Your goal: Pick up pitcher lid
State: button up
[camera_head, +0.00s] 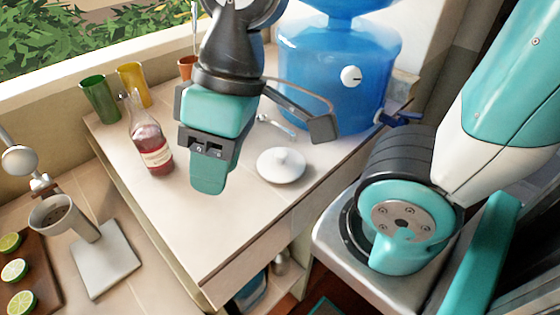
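The pitcher lid (282,166) is a white round disc with a small knob on top. It lies flat on the pale countertop (235,235), right of the middle of the counter. My gripper (250,122) hangs from above, left of and nearer the top of the picture than the lid, apart from it. One dark finger shows at its right side, spread well away from the teal body; a dark part at the left side is mostly hidden. It looks open, and nothing is seen held in it.
A red bottle (150,142) stands left of my gripper, with green (99,99) and yellow (133,84) cups behind. A blue water dispenser (338,62) stands behind the lid. A silver utensil (275,126) lies close by. The counter's front is clear.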

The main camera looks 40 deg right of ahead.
aim_at(279, 166)
jog(key=z, duration=0.2)
jog(key=k, duration=0.6)
jog(key=z, duration=0.55)
jog(key=k, duration=0.55)
jog(key=u, duration=0.9)
jog(key=i, duration=0.85)
jog(key=u, duration=0.75)
jog(key=k, duration=0.45)
jog(key=z, duration=0.45)
jog(key=i, duration=0.3)
